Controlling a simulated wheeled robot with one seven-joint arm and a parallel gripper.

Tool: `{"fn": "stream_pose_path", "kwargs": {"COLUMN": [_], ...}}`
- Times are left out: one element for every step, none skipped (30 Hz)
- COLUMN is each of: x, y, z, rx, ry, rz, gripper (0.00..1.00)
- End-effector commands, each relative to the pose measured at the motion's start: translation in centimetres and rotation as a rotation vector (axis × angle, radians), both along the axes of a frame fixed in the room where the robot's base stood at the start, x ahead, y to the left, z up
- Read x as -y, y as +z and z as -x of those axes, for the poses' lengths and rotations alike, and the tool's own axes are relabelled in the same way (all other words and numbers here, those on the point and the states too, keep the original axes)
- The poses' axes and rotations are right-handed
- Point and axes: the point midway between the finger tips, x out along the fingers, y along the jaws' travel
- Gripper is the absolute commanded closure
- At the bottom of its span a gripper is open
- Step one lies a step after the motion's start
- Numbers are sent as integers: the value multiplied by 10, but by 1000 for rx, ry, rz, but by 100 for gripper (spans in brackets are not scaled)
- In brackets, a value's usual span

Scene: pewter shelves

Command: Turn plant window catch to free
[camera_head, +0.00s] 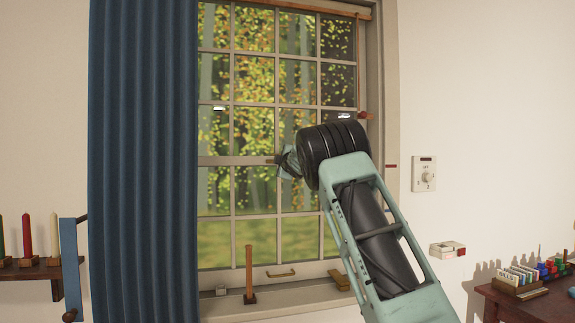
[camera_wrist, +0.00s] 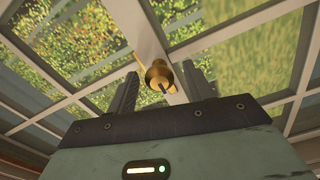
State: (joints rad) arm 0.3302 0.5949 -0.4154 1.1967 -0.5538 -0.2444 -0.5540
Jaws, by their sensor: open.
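The window (camera_head: 255,152) has an upper and a lower sash with a rail across the middle. The catch (camera_wrist: 159,74) shows in the wrist view as a round brass knob on the window bar, with a thin lever reaching out to the left. My gripper (camera_head: 284,160) is up at the middle rail in the head view, where it hides most of the catch. In the wrist view my gripper (camera_wrist: 160,88) is open, with one finger on each side of the knob. I cannot tell whether either finger touches it.
A blue curtain (camera_head: 143,160) hangs at the left. The sill (camera_head: 300,298) carries an upright wooden post (camera_head: 249,272) and a small wooden block (camera_head: 339,280). A brass handle (camera_head: 282,274) is on the lower sash. A dial plate (camera_head: 424,174) is on the right wall, above a cluttered table (camera_head: 520,308).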

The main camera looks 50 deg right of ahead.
Motion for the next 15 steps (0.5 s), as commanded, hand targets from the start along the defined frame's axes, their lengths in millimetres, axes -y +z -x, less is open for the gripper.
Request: {"fn": "stream_pose_path", "kwargs": {"x": [-4,-5,-9,-12,-15,-19,-23,-26,-30,-34,-37,-41,-44,-48,-53], "y": [-1,-1,-2,-2,-4,-3,-3,-3,-4,-3,-3,-3,-4,-3,-3], "z": [5,9,14,18,23,30,35,41,48,53,59,65,71,76,83], "rx": [2,2,2,3,3,3,4,3,4,4,4,4,4,5,4], "ry": [0,0,0,1,1,1,1,1,1,1,1,2,2,2,2], "rz": [0,0,0,1,0,0,0,0,-1,-1,-1,-1,-2,-2,0], "gripper": [48,48,48,48,48,48,48,48,48,48,48,48,48,48,48]}}
